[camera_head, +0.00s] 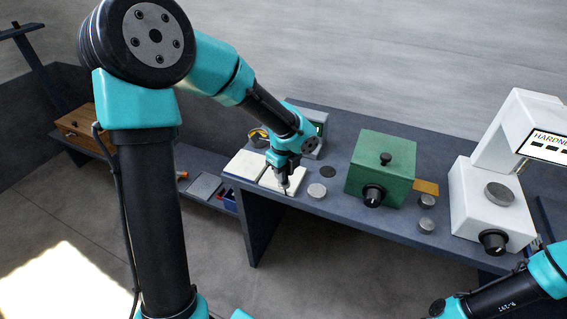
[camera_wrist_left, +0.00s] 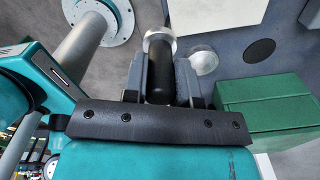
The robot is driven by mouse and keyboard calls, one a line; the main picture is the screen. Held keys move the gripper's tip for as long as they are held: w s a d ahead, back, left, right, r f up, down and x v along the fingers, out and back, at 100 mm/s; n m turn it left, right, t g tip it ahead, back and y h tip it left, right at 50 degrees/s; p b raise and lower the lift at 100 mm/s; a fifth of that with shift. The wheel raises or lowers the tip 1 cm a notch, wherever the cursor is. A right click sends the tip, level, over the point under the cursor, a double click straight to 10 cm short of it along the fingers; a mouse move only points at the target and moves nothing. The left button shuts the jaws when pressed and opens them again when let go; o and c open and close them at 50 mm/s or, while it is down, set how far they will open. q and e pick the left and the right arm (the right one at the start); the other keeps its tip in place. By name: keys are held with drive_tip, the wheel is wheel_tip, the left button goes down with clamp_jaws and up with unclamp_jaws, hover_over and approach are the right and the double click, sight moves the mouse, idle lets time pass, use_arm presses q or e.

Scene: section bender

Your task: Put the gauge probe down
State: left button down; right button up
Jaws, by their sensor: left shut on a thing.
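My left gripper (camera_head: 284,178) is shut on the gauge probe (camera_head: 285,187), which points down over a white pad at the left end of the bench. In the left wrist view the probe (camera_wrist_left: 160,68) is a black cylinder with a silver collar, held between both fingers. The gripper hides part of it in the head view, and I cannot tell whether its tip touches the pad. A part of my right arm shows at the lower right, but its gripper fingers are not visible.
The white pad (camera_head: 270,181) lies on the dark bench (camera_head: 335,208). A silver disc (camera_head: 317,191), a dark disc (camera_head: 328,171) and a green box (camera_head: 385,165) stand to the right. A white hardness tester (camera_head: 480,210) is farther right. A grey instrument (camera_head: 313,143) stands behind the gripper.

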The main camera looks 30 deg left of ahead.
use_arm(q)
drive_tip(key=w+a, duration=0.1)
drive_tip(key=w, duration=0.1)
drive_tip(key=w+a, duration=0.2)
drive_tip(key=w, duration=0.1)
drive_tip(key=w+a, duration=0.1)
drive_tip(key=w, duration=0.1)
drive_tip(key=shift+w+a+f, duration=0.3)
drive_tip(key=shift+a+f, duration=0.05)
drive_tip(key=shift+f, duration=0.05)
drive_tip(key=shift+f, duration=1.75)
drive_tip(key=shift+f, duration=0.15)
drive_tip(key=c, duration=0.9)
unclamp_jaws()
wheel_tip(320, 180, up, 12)
